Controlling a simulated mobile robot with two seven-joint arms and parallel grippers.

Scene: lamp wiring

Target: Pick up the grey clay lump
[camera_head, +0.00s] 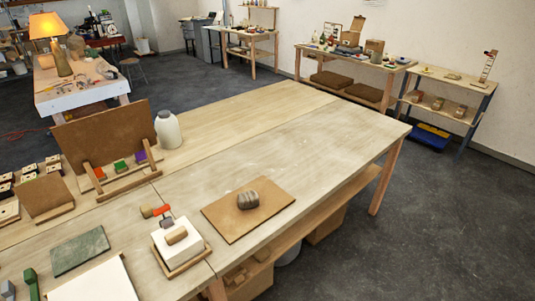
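The grey clay lump (248,200) is a rounded, ridged piece. Neither of my grippers shows in the head view.
A white block (190,252) with a tan lump on top stands left of the board. A white jar (168,130) and an upright brown panel (105,135) stand farther back. A dark green slab (80,250) lies at left. The table (330,130) is clear behind and right of the board.

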